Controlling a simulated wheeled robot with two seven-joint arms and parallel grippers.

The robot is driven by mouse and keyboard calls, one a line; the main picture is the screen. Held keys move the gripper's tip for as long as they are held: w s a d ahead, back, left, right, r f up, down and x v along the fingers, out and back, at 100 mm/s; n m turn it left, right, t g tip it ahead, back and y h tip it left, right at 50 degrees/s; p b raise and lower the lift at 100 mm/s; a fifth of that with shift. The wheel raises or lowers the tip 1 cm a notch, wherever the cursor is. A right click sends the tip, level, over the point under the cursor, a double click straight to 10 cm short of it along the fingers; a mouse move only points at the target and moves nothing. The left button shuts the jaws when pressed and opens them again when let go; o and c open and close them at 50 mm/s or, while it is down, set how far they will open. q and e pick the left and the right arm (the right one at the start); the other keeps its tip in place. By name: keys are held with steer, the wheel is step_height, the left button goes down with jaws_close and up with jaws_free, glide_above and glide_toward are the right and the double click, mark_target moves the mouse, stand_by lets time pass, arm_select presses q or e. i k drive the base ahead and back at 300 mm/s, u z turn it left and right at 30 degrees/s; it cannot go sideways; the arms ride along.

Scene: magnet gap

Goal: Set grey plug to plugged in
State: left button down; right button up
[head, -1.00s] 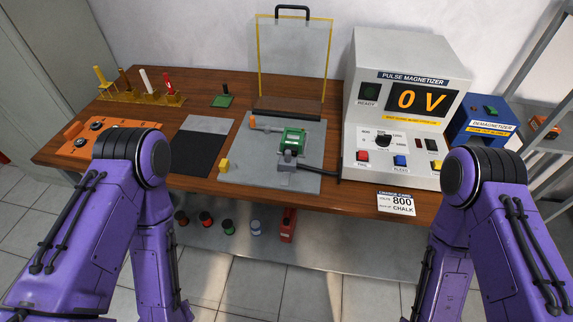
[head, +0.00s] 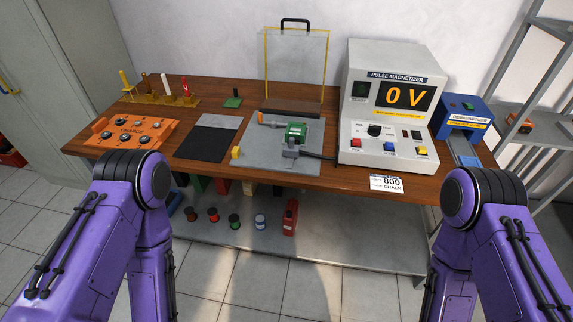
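The grey plug (head: 291,150) sits at the front of the green coil block (head: 296,132) on a grey plate in the middle of the bench. A dark cable runs from it to the right, toward the pulse magnetizer (head: 385,110). It looks close against the green block, but I cannot tell whether it is seated or there is a small gap. The magnetizer's display reads 0 V. Both my purple arms come in at the bottom left and right, well short of the plug. Neither gripper shows in the view.
A clear guard with a yellow frame (head: 267,72) stands behind the grey plate (head: 262,165). An orange box (head: 130,124) and tool rack (head: 160,100) are at left. A blue demagnetizer (head: 461,116) is at right. Spools and a red bottle (head: 290,217) are below.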

mark_target(291, 152)
steer(key=z, duration=1.05)
steer(key=i, duration=0.55)
steer(key=u, duration=0.4)
